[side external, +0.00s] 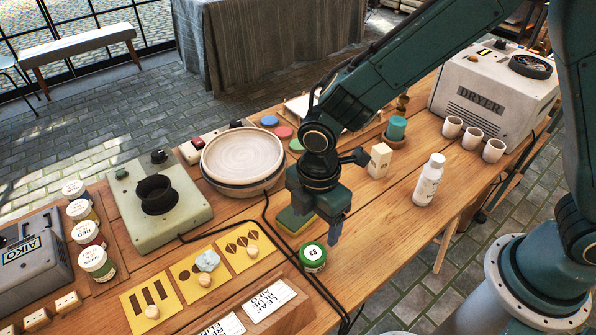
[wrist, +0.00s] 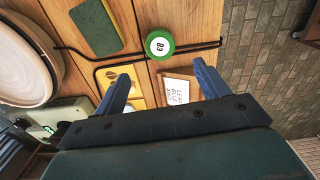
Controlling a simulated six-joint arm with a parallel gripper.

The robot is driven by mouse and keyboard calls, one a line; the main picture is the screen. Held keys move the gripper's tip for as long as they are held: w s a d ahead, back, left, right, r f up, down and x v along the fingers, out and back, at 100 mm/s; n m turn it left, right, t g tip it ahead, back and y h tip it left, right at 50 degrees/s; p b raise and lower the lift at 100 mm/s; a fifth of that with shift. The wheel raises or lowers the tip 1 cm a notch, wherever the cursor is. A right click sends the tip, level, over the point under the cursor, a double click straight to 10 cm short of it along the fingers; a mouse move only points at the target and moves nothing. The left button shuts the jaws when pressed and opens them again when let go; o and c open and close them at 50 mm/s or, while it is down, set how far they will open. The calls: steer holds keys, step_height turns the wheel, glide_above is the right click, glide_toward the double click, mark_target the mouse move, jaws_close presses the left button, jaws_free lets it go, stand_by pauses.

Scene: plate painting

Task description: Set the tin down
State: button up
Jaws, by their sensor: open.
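The tin (side external: 313,257) is small and round, with a green side and rim and a white lid marked in black. It stands upright on the wooden table, beside a black cable. It also shows in the wrist view (wrist: 160,43), ahead of my fingertips and roughly in line with the gap between them, not gripped. My gripper (side external: 325,232) is open and empty, with its blue fingers spread apart (wrist: 160,76). It hangs above the table close to the tin, and no contact shows.
A green and yellow sponge (side external: 295,221) lies beside the tin. A lettered card (side external: 268,300) lies in front. Yellow stencil cards (side external: 243,250), a round plate (side external: 242,157) and several paint jars (side external: 97,262) are to the left. A white bottle (side external: 428,180) stands on clearer table to the right.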

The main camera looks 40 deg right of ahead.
steer(key=shift+r, duration=0.1)
steer(key=d+r+m+t, duration=0.1)
steer(key=d+r+m, duration=0.5)
steer(key=r, duration=0.4)
steer(key=s+d+r+m+t, duration=0.4)
steer(key=s+d+r+m, duration=0.8)
steer(key=s+d, duration=0.3)
steer(key=shift+d+m+t, duration=0.3)
steer(key=shift+d+m, duration=0.1)
steer(key=shift+d, duration=0.1)
